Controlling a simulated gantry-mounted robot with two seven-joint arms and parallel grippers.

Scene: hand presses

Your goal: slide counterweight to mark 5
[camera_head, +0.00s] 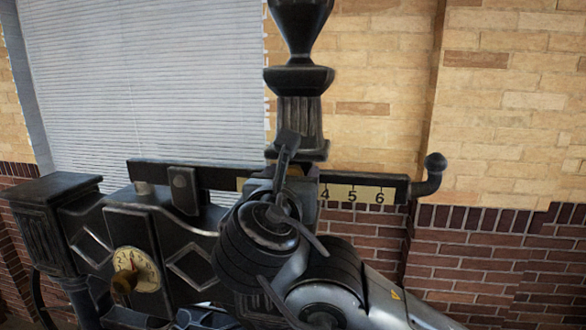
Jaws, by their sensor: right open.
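A black press beam (397,181) runs across the view and ends in an upturned ball-tipped handle (434,163) on the right. Its pale scale plate (365,194) shows the marks 4, 5 and 6. A grey block (309,187), seemingly the counterweight, sits on the beam just left of mark 4, mostly hidden by my right gripper. My right gripper (288,172) is open in front of this block, its arm coming from the lower right. I cannot tell whether a finger touches the block. The lower marks are mostly covered. My left gripper is not in view.
A black column (300,108) with an urn-shaped top rises behind the beam. A round numbered dial (135,270) with a brass knob is on the press body at left. A brick wall (500,110) and window blinds (140,70) stand behind. The beam right of mark 4 is clear.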

